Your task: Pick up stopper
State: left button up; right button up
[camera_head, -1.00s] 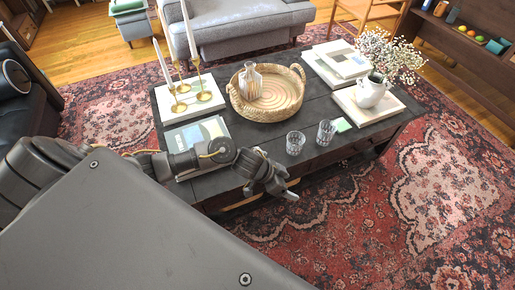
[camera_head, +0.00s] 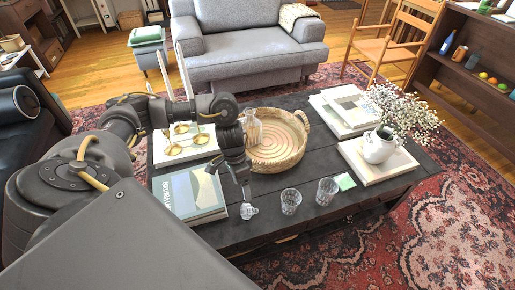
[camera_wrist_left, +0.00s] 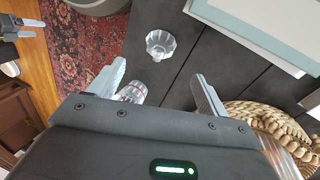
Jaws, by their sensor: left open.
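The stopper (camera_head: 248,211) is a small clear faceted glass piece on the dark coffee table (camera_head: 330,175), near its front edge, between a book and a drinking glass. My left gripper (camera_head: 239,186) points down above the table just behind the stopper, open and empty. In the left wrist view the stopper (camera_wrist_left: 160,44) shows just beyond the open fingertips (camera_wrist_left: 159,71), clear of both fingers. At that view's upper left edge, my right gripper (camera_wrist_left: 36,28) shows small, with its two fingers apart.
Two drinking glasses (camera_head: 290,201) (camera_head: 327,191) stand right of the stopper. A book (camera_head: 192,193) lies to its left. A woven tray (camera_head: 285,165) holding a glass decanter (camera_head: 253,128) is behind. Brass candle holders (camera_head: 172,148) and a white flower jug (camera_head: 378,147) also stand on the table.

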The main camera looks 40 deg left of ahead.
aim_at(246, 205)
pick_arm(q)
jog(key=x, duration=0.3)
jog(key=b+x, duration=0.1)
jog(key=shift+w+f, duration=0.2)
jog(key=shift+f, duration=0.15)
jog(key=shift+b+x, duration=0.85)
jog(key=shift+x, duration=1.75)
jog(key=shift+s+d+f, duration=0.2)
jog(key=shift+f, duration=0.15)
jog(key=c, duration=1.1)
pick_arm(e)
jog(key=r, duration=0.2)
jog(key=w+r, duration=0.1)
jog(key=r, duration=0.2)
jog(key=shift+w+r, duration=0.25)
jog(key=shift+r, duration=0.1)
